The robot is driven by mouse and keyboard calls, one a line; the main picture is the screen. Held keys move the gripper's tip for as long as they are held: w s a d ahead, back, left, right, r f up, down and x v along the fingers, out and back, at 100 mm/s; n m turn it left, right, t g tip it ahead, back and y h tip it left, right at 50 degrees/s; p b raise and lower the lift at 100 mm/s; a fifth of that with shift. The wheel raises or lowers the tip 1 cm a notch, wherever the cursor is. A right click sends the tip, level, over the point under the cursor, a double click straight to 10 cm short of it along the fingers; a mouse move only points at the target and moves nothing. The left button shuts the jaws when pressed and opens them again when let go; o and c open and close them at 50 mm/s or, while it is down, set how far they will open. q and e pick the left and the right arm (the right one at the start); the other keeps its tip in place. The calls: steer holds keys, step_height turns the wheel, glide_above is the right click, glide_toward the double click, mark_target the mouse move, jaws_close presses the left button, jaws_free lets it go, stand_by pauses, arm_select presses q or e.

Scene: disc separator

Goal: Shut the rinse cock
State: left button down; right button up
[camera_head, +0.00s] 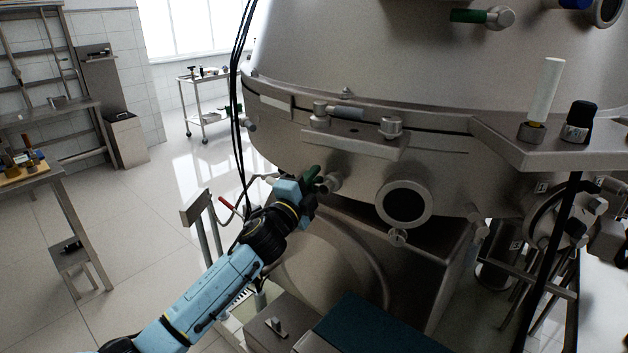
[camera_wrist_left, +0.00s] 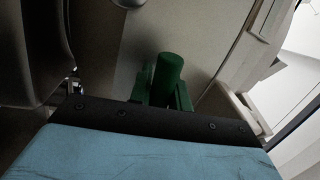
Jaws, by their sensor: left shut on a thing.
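The rinse cock appears to be the small valve with a green handle (camera_head: 311,174) on the lower side of the steel separator. The handle also shows in the left wrist view as a green cylinder (camera_wrist_left: 169,68). My left gripper (camera_head: 305,187) reaches up to it from the lower left and is shut on the green handle. The gripper hides part of the handle and the valve behind it, so the angle of the handle is hard to tell. My right gripper is not in view.
The steel separator body (camera_head: 350,50) fills the upper right. A round dark port (camera_head: 404,203) sits right of the valve. Another green-handled valve (camera_head: 482,17) is higher up. Black cables (camera_head: 237,110) hang just left. The tiled floor at left is open.

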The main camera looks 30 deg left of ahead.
arm_select(q)
steer(key=shift+r+m+h, duration=0.4)
steer(key=shift+m, duration=0.7)
steer(key=c, duration=1.3)
jaws_free()
steer(key=b+v, duration=0.1)
steer(key=v, duration=1.2)
steer(key=shift+s, duration=0.15)
